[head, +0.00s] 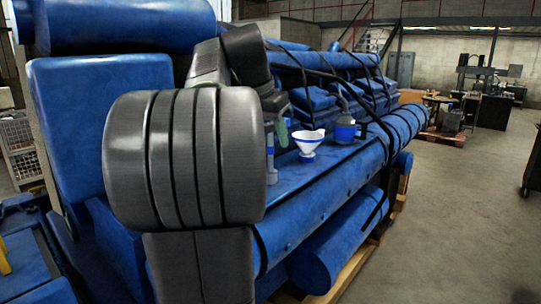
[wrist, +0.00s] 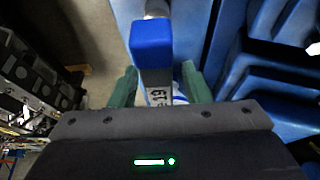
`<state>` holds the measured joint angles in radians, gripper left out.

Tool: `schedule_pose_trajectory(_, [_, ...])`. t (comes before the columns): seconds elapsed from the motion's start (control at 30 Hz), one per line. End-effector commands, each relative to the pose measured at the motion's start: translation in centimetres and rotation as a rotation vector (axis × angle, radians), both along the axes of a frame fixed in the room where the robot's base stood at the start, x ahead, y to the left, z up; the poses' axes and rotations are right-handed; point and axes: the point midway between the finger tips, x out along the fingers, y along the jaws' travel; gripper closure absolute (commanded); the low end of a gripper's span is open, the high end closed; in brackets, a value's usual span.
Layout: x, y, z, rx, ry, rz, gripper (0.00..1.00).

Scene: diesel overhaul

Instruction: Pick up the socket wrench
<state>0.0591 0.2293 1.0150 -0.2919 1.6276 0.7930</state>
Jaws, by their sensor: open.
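My gripper (wrist: 161,88) is open, with its two green fingers apart in the wrist view. A blue block-ended tool (wrist: 152,52) with a grey lettered part lies in line with the gap between them; it may be the socket wrench. I cannot tell whether the fingers touch it. In the head view a slim upright blue and grey item (head: 271,158) stands on the blue ledge below my gripper (head: 283,132), possibly the same tool. My grey arm hides much of the left of that view, and only part of the gripper shows past it.
A white and blue funnel (head: 308,143) and a blue can (head: 345,131) stand on the ledge (head: 318,178) of the blue engine, close to the gripper. Dark pipes and blue covers rise behind them. Open concrete floor (head: 455,215) lies to the right.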

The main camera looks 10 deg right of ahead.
Motion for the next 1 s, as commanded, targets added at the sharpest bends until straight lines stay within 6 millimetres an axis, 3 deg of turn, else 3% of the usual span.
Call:
schedule_pose_trajectory(0.3, [0.15, -0.22, -0.66, 0.000, 0.000, 0.000, 0.56])
schedule_pose_trajectory(0.53, [0.15, -0.21, -0.64, 0.000, 0.000, 0.000, 1.00])
schedule_pose_trajectory(1.0, [0.17, -0.21, -0.10, -0.001, -0.002, 0.000, 1.00])
